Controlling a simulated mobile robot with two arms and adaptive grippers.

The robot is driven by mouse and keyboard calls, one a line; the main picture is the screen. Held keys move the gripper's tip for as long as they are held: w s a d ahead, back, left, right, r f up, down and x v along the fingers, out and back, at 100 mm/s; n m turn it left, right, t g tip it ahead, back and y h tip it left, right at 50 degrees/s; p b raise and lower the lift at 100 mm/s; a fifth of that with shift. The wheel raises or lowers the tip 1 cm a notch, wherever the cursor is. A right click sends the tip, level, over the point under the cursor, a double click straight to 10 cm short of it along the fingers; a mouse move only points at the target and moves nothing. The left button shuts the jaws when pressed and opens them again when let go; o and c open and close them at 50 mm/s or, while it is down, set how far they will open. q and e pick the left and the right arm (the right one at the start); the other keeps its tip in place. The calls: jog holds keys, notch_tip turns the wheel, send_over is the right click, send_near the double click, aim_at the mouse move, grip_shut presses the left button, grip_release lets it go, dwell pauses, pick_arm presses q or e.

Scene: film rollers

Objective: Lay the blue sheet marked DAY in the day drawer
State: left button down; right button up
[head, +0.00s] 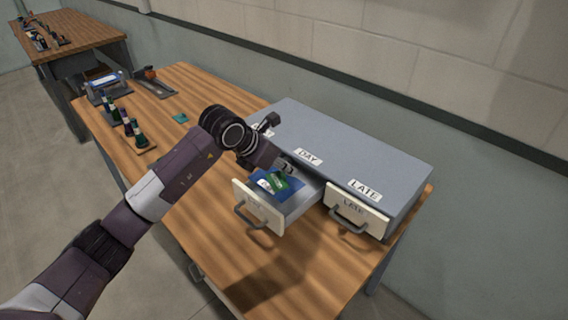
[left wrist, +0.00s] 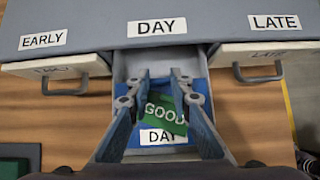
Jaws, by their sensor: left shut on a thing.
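The blue sheet (head: 262,184) is over the open day drawer (head: 300,206), inside its outline; its DAY label shows in the left wrist view (left wrist: 162,137). A green card marked GOOD (head: 279,181) lies tilted over the sheet; it also shows in the left wrist view (left wrist: 166,114). I cannot tell whether the card is fixed to the sheet. My left gripper (head: 286,167) is shut on the sheet, its fingers (left wrist: 160,84) pointing toward the cabinet. Whether the sheet touches the drawer floor is unclear. My right gripper is not in view.
The grey cabinet (head: 345,150) carries EARLY, DAY and LATE labels. The front of the wooden table (head: 310,275) is clear.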

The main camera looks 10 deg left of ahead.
pick_arm(q)
notch_tip(320, 180, down, 6)
jog(key=b, duration=0.3)
jog(key=shift+r+b, duration=0.2)
jog(key=shift+b, duration=0.1)
jog(key=shift+f+b, duration=0.5)
jog(key=shift+f, duration=0.15)
jog(key=c, duration=1.7)
grip_release()
jog(key=shift+o, duration=0.5)
jog(key=o, duration=0.4)
